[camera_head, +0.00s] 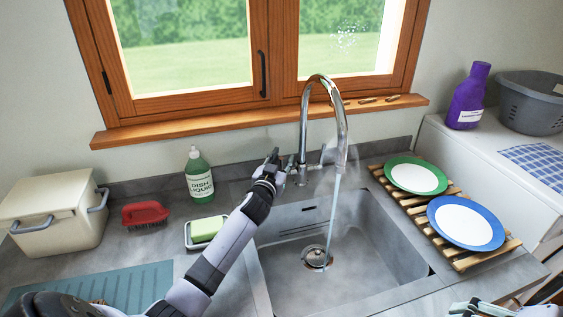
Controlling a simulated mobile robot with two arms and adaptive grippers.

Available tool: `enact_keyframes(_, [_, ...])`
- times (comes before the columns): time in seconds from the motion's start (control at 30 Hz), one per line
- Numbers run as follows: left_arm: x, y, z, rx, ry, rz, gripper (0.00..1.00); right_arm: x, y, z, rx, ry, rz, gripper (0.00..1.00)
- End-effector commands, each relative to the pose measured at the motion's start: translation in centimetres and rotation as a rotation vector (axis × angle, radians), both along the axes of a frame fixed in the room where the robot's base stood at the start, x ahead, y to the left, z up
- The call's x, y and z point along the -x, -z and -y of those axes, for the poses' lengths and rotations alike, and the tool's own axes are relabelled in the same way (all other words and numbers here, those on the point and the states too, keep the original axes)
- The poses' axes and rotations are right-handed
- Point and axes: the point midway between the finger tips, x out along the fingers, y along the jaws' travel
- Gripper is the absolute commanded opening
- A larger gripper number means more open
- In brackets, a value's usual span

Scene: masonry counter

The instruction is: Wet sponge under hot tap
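A green sponge (206,228) lies in a small white dish (189,243) on the counter left of the sink (345,262). The chrome tap (304,115) stands behind the sink, and a stream of water (333,215) falls from its spout towards the drain. My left gripper (274,160) is at the tap's left handle, close to or touching it; the handle is partly hidden, and I cannot tell whether the fingers are closed on it. My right gripper (474,307) shows only in part at the bottom right edge, away from the sponge and tap.
Dish liquid (199,177), a red brush (145,214) and a cream box (55,205) stand on the left. A teal mat (130,286) lies in front. Right of the sink, a wooden rack (468,260) holds a green-rimmed plate (415,177) and a blue-rimmed plate (465,222).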

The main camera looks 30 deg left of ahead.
Motion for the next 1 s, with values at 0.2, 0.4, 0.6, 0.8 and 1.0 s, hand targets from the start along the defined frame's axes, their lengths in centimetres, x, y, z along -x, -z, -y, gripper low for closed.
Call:
enact_keyframes(0.2, [0.03, -0.01, 0.01, 0.000, 0.000, 0.000, 0.25, 0.00, -0.02, 0.00, 0.000, 0.000, 0.000, 0.56])
enact_keyframes(0.4, [0.04, 0.00, 0.02, 0.000, 0.000, 0.000, 0.11, 0.00, -0.02, 0.00, 0.000, 0.000, 0.000, 0.56])
enact_keyframes(0.6, [0.04, 0.01, 0.02, 0.000, 0.000, 0.000, 0.00, 0.00, -0.02, 0.00, 0.000, 0.000, 0.000, 0.56])
enact_keyframes(0.8, [0.04, 0.01, 0.04, 0.000, 0.001, 0.000, 0.00, 0.00, -0.02, 0.00, 0.000, 0.000, 0.000, 0.56])
enact_keyframes(1.0, [0.04, 0.02, 0.04, 0.001, 0.001, 0.000, 0.00, 0.00, -0.02, 0.00, 0.000, 0.000, 0.000, 0.56])
